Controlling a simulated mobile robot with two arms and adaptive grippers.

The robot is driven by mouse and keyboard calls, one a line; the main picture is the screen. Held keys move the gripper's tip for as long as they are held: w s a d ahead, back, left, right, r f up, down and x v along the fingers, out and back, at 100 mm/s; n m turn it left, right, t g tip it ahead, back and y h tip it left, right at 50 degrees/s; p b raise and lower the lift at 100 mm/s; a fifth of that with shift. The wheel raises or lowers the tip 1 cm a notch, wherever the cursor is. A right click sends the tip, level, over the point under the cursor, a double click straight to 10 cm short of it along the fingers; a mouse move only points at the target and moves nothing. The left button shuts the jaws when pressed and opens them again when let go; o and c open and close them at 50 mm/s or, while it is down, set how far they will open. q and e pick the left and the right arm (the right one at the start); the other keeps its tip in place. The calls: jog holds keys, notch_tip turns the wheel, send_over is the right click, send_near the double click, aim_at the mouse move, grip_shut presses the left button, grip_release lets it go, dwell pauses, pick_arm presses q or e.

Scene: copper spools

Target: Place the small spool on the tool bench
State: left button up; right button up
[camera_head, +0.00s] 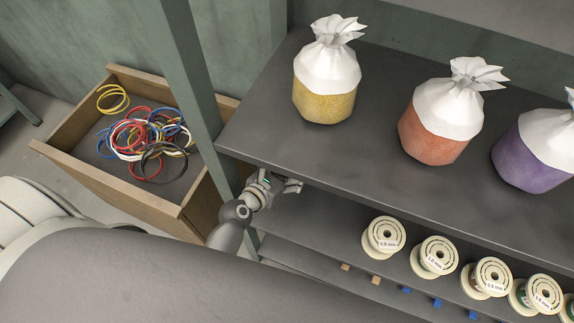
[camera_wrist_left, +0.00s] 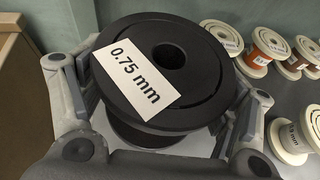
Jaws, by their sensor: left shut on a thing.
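A dark spool (camera_wrist_left: 162,125) with a white "0.75 mm" label fills the middle of the left wrist view, its flat top facing the camera. My left gripper (camera_wrist_left: 160,100) has a finger on each side of it and is shut on it. In the head view my left gripper (camera_head: 286,186) is at the left end of the shelving, by the upper shelf's edge. The dark spool is hidden there. My right gripper is not in view. I cannot pick out a tool bench with certainty.
Cream spools (camera_head: 437,257) stand in a row on the lower shelf (camera_head: 305,225). Tied bags (camera_head: 325,98) stand on the upper shelf (camera_head: 370,165). A green post (camera_head: 190,85) stands beside an open wooden drawer (camera_head: 110,185) holding coloured wire loops (camera_head: 150,137).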

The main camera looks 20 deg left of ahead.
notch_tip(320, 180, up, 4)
jog(key=p, duration=0.3)
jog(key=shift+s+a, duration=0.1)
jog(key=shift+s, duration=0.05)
